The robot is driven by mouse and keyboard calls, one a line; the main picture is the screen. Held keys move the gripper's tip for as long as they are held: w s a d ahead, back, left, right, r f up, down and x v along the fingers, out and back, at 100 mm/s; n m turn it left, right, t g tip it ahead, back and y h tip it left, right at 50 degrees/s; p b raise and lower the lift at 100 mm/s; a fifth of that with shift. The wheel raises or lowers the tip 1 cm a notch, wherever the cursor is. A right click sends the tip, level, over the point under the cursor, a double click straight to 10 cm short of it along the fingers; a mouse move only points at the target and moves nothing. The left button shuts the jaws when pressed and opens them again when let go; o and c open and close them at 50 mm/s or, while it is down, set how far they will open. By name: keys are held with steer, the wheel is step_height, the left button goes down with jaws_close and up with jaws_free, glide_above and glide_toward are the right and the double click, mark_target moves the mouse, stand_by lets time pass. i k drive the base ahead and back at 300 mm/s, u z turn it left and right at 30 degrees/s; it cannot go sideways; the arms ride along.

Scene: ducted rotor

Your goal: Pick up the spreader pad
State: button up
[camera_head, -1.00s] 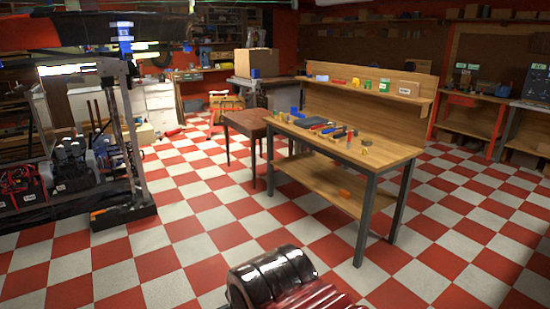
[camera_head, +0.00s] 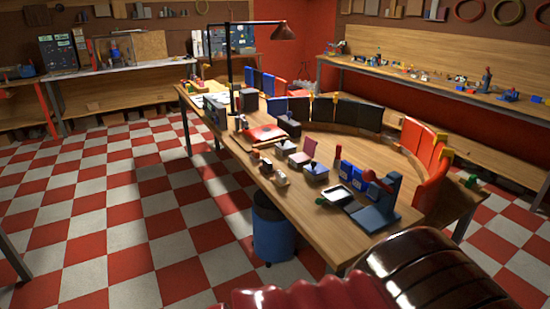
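I cannot pick out the spreader pad for certain among the many small items on the long wooden bench (camera_head: 225,160). A small mauve flat piece (camera_head: 310,146) stands up near the bench's middle, but I cannot tell what it is. A pale flat tray-like piece (camera_head: 335,195) lies near the bench's near end, beside a dark blue stand with a red part (camera_head: 380,200). My gripper is not in view. Only a dark red ribbed and glossy black part, seemingly of my own arm, shows at the bottom edge.
A blue bin (camera_head: 272,232) stands on the floor against the bench's near side. A black lamp (camera_head: 284,32) rises from the bench. Dark and orange-red panels (camera_head: 357,117) stand in a curve along its far side. Checkered floor (camera_head: 100,220) is clear to the left.

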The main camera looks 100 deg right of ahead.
mark_target(256, 157)
steer(key=z, duration=2.9)
steer(key=i, duration=2.3)
steer(key=z, duration=0.05)
